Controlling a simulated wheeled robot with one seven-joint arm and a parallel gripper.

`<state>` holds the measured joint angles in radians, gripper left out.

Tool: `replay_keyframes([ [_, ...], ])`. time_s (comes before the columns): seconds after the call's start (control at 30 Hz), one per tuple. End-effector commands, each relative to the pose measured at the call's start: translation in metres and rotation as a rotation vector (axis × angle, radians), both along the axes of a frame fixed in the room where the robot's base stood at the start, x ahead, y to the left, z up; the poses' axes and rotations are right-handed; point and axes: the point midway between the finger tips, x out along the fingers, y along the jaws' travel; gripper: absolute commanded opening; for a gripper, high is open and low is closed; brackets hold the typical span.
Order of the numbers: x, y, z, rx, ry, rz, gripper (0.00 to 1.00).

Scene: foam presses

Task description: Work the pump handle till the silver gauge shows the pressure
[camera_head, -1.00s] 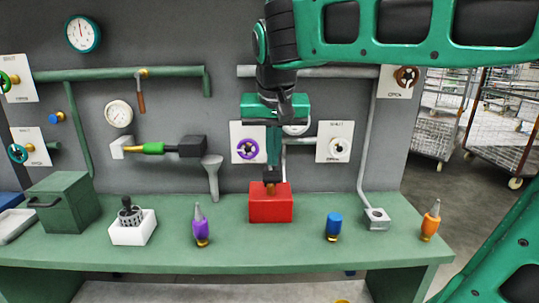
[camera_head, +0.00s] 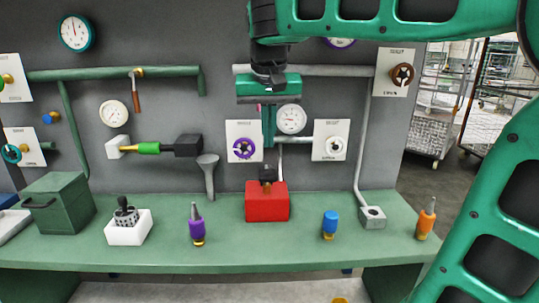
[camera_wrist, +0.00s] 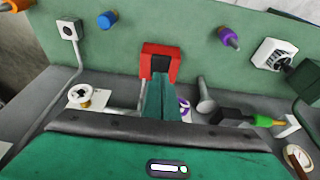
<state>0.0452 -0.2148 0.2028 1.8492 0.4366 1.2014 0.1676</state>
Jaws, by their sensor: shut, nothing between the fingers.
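A red box (camera_head: 267,207) stands on the bench, with a small dark piece on top; it also shows in the wrist view (camera_wrist: 147,60). I cannot tell if this is the pump. My gripper (camera_head: 267,166) points straight down over it, shut and empty. Its green fingers show in the wrist view (camera_wrist: 160,88) in front of the box. Whether the fingertips touch the dark piece is unclear. A pale-rimmed gauge (camera_head: 291,119) hangs on the wall just right of my gripper, and another (camera_head: 114,114) hangs at left. Their readings are too small to make out.
Along the green bench (camera_head: 275,247) stand a green box (camera_head: 60,203), a white holder (camera_head: 128,229), and purple (camera_head: 197,229), blue (camera_head: 330,223) and orange (camera_head: 427,218) pieces. A teal gauge (camera_head: 76,33) and valve wheels (camera_head: 243,148) are on the wall. Pipes run along it.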

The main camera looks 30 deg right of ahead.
Motion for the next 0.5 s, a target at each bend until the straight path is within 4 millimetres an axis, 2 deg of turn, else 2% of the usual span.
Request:
replay_keyframes([
  [0.03,0.009,-0.004,0.008,0.007,0.012,-0.003,0.0],
  [0.23,0.028,-0.013,0.032,0.038,0.059,0.0,0.0],
  [0.5,0.035,-0.015,0.042,0.057,0.076,0.005,0.0],
])
